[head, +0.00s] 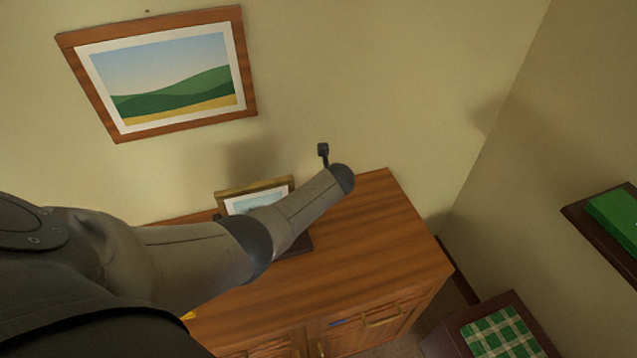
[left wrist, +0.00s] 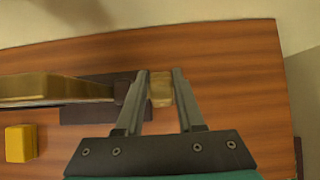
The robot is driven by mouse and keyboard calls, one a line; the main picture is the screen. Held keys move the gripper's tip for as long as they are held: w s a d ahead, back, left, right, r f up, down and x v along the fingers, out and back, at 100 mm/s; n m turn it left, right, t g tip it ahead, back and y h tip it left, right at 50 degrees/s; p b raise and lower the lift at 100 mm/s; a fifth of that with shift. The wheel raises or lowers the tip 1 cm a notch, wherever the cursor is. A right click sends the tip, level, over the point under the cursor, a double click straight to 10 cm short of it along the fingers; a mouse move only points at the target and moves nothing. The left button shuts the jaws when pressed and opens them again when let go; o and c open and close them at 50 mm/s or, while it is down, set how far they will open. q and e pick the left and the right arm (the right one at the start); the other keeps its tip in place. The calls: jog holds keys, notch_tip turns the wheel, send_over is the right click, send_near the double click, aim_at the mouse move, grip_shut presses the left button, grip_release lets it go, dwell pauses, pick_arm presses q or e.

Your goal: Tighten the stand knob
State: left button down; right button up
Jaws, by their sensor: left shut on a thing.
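In the left wrist view, my left gripper (left wrist: 161,74) is shut on a small brass-coloured stand knob (left wrist: 161,90), with one finger on each side of it. The knob sits at the right end of the dark stand (left wrist: 95,112). A gold-edged picture frame (left wrist: 55,90) rests on the stand, left of the fingers. In the head view, the picture frame (head: 255,184) stands on the cabinet, partly behind my left arm. That arm hides the knob and the left fingertips there. My right gripper is in neither view.
The wooden cabinet (head: 365,245) has bare top to the right of the stand. A yellow block (left wrist: 20,143) lies at the left. A landscape picture (head: 170,78) hangs on the wall behind. A shelf with a green item (head: 612,222) and a chequered green cloth (head: 500,335) are at the right.

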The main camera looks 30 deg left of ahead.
pick_arm(q)
jog(key=shift+w+a+r+g+h, duration=0.15)
jog(key=shift+a+g+h, duration=0.05)
jog(key=shift+g+h, duration=0.1)
jog(key=shift+w+a+f+g+h+b, duration=0.1)
jog(key=shift+a+f+g+h+b, duration=0.15)
jog(key=shift+g+h+b, duration=0.35)
jog(key=shift+f+g+h+b, duration=0.25)
jog(key=shift+g+h+b, duration=0.25)
jog(key=shift+b, duration=0.55)
jog(key=h+b, duration=0.1)
jog(key=b, duration=0.1)
jog(key=shift+w+a+f+g+b, duration=0.1)
jog(key=shift+w+a+g+b, duration=0.05)
jog(key=shift+g+b, duration=0.2)
jog(key=g+h+b, duration=0.1)
jog(key=b, duration=0.4)
jog(key=shift+w+a+f, duration=0.1)
jog(key=shift+a+f, duration=0.05)
jog(key=shift+w+a+g+h+b, duration=0.15)
jog(key=shift+g+h+b, duration=0.6)
jog(key=shift+b, duration=6.55)
